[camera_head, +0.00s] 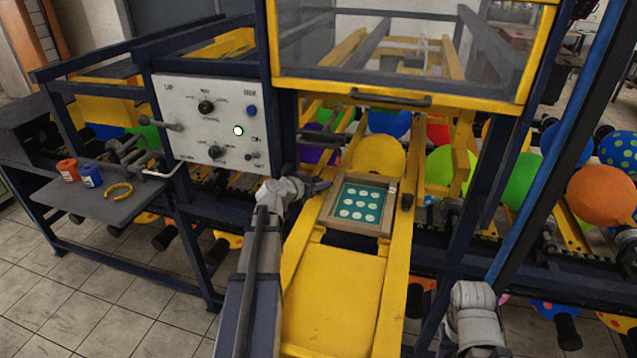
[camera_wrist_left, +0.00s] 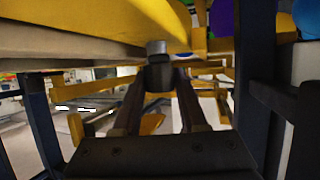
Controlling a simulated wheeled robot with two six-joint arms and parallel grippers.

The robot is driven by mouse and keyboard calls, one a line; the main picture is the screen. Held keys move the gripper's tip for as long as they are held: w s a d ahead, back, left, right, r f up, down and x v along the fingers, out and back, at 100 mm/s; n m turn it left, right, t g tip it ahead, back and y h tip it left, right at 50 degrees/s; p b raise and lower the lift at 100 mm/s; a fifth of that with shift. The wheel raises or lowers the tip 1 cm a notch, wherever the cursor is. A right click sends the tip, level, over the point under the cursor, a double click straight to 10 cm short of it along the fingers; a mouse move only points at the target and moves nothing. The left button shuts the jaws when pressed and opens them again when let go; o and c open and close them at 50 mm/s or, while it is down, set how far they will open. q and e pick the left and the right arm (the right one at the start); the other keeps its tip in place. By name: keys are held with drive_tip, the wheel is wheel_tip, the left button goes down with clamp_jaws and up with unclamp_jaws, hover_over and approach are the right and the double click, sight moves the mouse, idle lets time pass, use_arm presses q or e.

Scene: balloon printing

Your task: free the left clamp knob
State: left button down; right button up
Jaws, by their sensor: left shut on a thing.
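My left gripper (camera_head: 318,187) reaches the left edge of the printing screen frame from the left. In the left wrist view its two fingers (camera_wrist_left: 159,84) are closed around the left clamp knob (camera_wrist_left: 158,72), a dark knob under a grey shaft, below a yellow part. In the head view this knob cannot be made out behind the gripper. The screen frame (camera_head: 385,225), with a teal mesh (camera_head: 361,202) and white circles, lies on the yellow rails. The right clamp knob (camera_head: 407,201) is dark and stands on the right rail. My right gripper is not shown, only part of its arm.
A control panel (camera_head: 206,119) with knobs and a green light stands at the left. A clear guard (camera_head: 400,50) with a yellow border hangs above the screen. Balloons (camera_head: 602,194) line the machine behind.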

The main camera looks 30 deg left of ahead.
use_arm(q)
drive_tip(key=shift+n+y, duration=0.3)
drive_tip(key=shift+y, duration=0.2)
drive_tip(key=shift+d+n+y, duration=0.1)
drive_tip(key=shift+n+y, duration=0.7)
drive_tip(key=shift+n+g+y, duration=0.3)
drive_tip(key=shift+n+y, duration=1.1)
drive_tip(key=shift+y, duration=0.2)
drive_tip(key=shift+n+g+y, duration=0.3)
drive_tip(key=shift+n+y, duration=0.3)
drive_tip(key=shift+y, duration=0.1)
drive_tip(key=shift+c, duration=2.2)
unclamp_jaws()
drive_tip(key=shift+s, duration=0.1)
